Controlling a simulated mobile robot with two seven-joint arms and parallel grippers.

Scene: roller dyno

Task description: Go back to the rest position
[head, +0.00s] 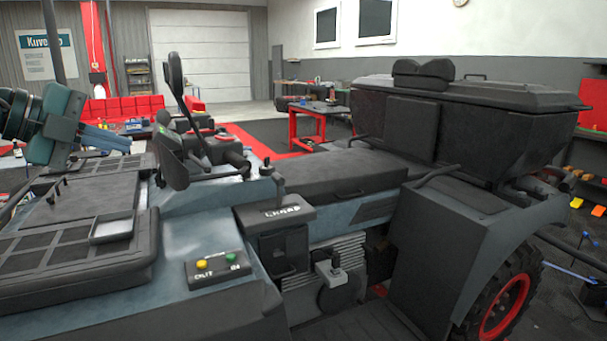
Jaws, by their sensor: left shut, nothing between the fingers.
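My left gripper (116,140) comes in from the left edge in the head view. Its blue-grey fingers are shut with nothing between them, and they point right above the left part of the vehicle. It appears apart from the surfaces below it. My right gripper is not in view. A large vehicle (340,172) with a blue-grey body and dark covers fills the foreground. On its near side is a small panel (218,268) with a yellow and a green button, marked OUT and IN. A lever box (275,212) with an upright lever stands right of it.
A mirror-like black part (172,150) rises right of my left gripper. A dark hopper (460,120) stands high at the right, above a wheel with a red rim (503,305). A red workbench (318,115) and a pale roller door (200,55) are farther back.

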